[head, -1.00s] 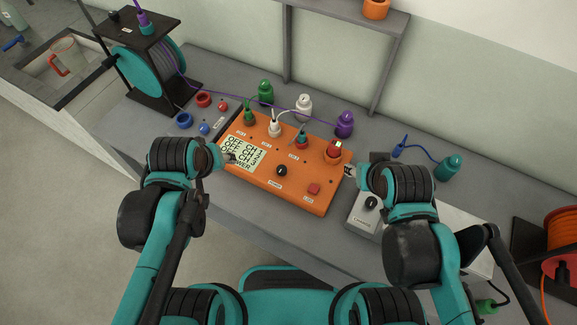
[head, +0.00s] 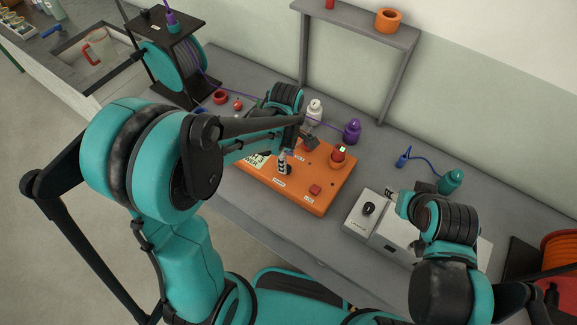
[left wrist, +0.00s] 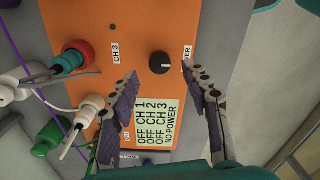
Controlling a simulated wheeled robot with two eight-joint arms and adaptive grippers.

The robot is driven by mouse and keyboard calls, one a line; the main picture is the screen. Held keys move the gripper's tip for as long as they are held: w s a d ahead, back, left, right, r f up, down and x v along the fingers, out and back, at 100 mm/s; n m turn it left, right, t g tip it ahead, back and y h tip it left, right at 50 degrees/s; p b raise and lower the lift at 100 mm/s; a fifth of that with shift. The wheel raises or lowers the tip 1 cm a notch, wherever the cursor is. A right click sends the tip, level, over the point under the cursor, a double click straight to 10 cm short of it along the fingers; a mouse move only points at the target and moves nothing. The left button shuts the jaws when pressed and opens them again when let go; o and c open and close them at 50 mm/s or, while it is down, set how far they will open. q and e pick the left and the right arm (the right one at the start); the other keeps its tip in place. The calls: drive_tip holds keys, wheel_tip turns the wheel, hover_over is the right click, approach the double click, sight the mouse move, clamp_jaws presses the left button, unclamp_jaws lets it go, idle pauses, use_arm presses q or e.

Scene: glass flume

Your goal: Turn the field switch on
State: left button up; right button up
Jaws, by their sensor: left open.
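The orange control box (head: 325,172) stands on the grey bench. No label reading "field" is legible, so I cannot tell which control is the field switch. In the left wrist view, a black knob (left wrist: 160,62) sits beside a label ending in "WER". The box's display (left wrist: 146,124) reads OFF for CH 1, CH 2 and CH 3, and NO POWER. My left gripper (head: 296,152) is open over the box. In the left wrist view its fingertips (left wrist: 160,73) are apart, on either side of the knob; contact is not visible.
A grey box with a black knob (head: 369,208) stands to the right. Coloured plugs, including a purple one (head: 352,131), stand behind. A cable reel (head: 160,65) is at the back left.

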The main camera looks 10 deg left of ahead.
use_arm(q)
wheel_tip(320, 180, down, 4)
drive_tip(key=shift+f+b, duration=0.1)
drive_tip(key=shift+b, duration=0.4)
clamp_jaws()
